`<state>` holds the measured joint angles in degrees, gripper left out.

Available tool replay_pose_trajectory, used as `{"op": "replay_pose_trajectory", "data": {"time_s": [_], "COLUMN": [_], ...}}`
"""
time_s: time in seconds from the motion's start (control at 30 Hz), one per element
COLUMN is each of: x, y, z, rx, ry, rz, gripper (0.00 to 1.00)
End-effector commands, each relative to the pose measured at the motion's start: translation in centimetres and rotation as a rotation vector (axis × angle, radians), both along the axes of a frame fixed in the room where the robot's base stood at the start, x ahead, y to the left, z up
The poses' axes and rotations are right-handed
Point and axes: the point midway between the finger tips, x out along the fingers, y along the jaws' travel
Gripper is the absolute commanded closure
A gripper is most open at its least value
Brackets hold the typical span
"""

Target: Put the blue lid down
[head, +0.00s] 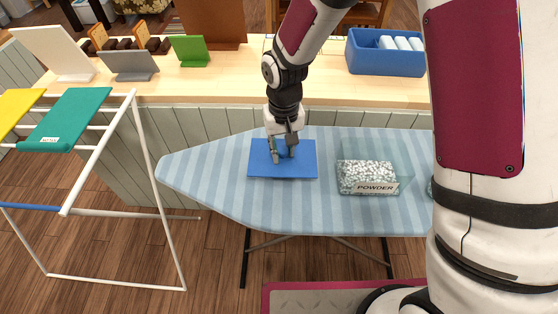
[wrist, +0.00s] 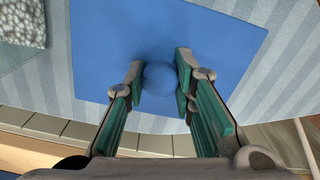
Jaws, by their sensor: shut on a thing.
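The blue lid (head: 300,170) is a flat square panel over the striped ironing board (head: 220,200). In the wrist view the lid (wrist: 210,35) fills the middle, with a round blue knob (wrist: 159,78) on it. My gripper (head: 283,155) is above the lid, and its fingers are closed around the knob from both sides, as the wrist view also shows (wrist: 160,80). The lid looks level. I cannot tell whether its underside touches the board. A clear box of white grains labelled POWDER (head: 367,177) stands open on the board, right of the lid.
A white drying rack (head: 125,150) with a green cloth (head: 65,118) stands at the left. Behind the board is a wooden counter (head: 240,85) with a blue bin (head: 385,55) and several small stands. The board's left end is clear.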

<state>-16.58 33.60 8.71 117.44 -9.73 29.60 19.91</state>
Motion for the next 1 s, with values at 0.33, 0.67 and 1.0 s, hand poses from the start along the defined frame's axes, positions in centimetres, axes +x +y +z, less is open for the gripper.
{"op": "replay_pose_trajectory", "data": {"time_s": [0.33,0.67,1.0], "x": [-0.1,0.0,0.0], "y": [0.0,0.0,0.0], "z": [-4.1,-4.5,-4.8], "rx": [-0.001,0.0,0.0], "ry": [0.002,-0.001,-0.001], "rz": [0.0,0.0,0.0], "gripper": [1.0,1.0,0.56]}}
